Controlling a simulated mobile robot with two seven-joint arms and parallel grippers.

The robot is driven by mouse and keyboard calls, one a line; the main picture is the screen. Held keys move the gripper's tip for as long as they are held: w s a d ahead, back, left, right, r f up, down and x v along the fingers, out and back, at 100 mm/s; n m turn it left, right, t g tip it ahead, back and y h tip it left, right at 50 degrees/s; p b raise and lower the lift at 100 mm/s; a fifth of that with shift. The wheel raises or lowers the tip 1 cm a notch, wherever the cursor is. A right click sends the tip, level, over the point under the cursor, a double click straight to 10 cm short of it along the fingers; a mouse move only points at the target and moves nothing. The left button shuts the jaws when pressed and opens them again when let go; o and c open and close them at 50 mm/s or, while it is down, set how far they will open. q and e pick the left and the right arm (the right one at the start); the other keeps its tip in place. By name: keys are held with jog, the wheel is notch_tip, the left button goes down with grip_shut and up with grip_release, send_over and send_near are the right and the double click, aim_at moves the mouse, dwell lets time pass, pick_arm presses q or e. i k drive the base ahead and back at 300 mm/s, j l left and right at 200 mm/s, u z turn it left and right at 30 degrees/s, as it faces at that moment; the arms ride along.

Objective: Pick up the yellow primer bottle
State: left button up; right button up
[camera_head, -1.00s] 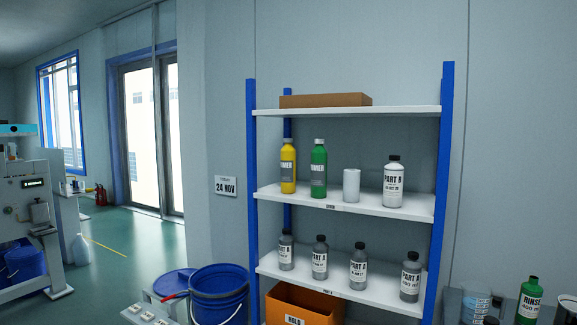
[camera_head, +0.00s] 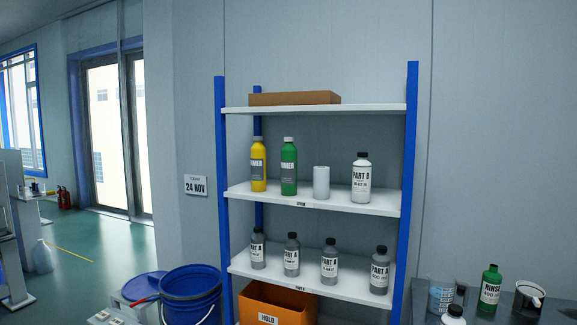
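The yellow primer bottle (camera_head: 258,172) stands upright at the left end of the middle shelf (camera_head: 300,203) of a rack with blue posts. Neither of my grippers shows in the head view.
A white cylinder (camera_head: 321,183) and a "Part B" bottle (camera_head: 361,181) share the shelf. Several grey "Part A" bottles (camera_head: 291,256) stand below, above an orange bin (camera_head: 272,305). A blue bucket (camera_head: 190,295) is at left, a bench with a green rinse bottle (camera_head: 490,289) at right.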

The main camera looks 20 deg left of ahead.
aim_at(258, 150)
jog(key=i+j, duration=0.15)
jog(key=j, duration=0.25)
jog(key=i+j+u, duration=0.1)
jog(key=j, duration=0.3)
jog(key=i+j, duration=0.25)
jog(key=i+j+u, duration=0.1)
jog(key=j, duration=0.4)
jog(key=i+j+u, duration=0.1)
jog(key=i+j, duration=0.2)
